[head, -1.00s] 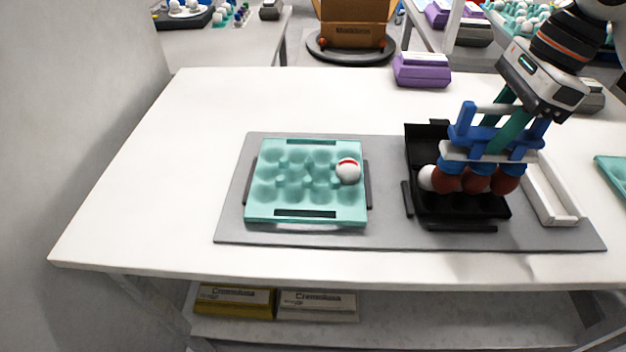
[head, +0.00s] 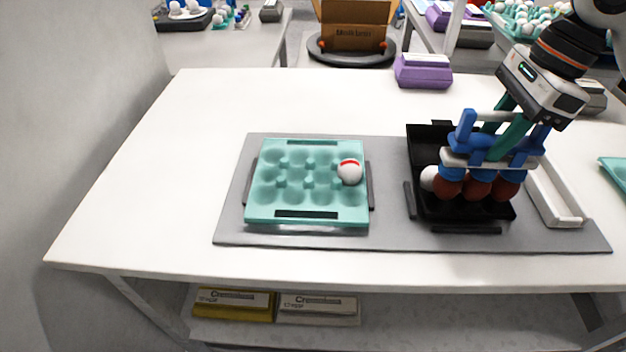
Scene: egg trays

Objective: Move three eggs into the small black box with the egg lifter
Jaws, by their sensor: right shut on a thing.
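The small black box (head: 427,150) lies open on the grey mat, right of centre. My right gripper (head: 500,125) is shut on the blue and white egg lifter (head: 490,145), which is over the box. Several reddish-brown eggs (head: 478,187) sit right under the lifter's blue cups, at the box; I cannot tell whether they touch its floor. A white egg (head: 429,178) is beside them at the left inside the box. The turquoise tray (head: 307,219) on the left holds one white egg with a red band (head: 349,171). My left gripper is not in view.
A long white holder (head: 556,200) lies right of the black box. A purple carton (head: 423,72) stands at the table's back edge. Another turquoise tray (head: 615,172) shows at the right edge. The left of the white table (head: 150,185) is clear.

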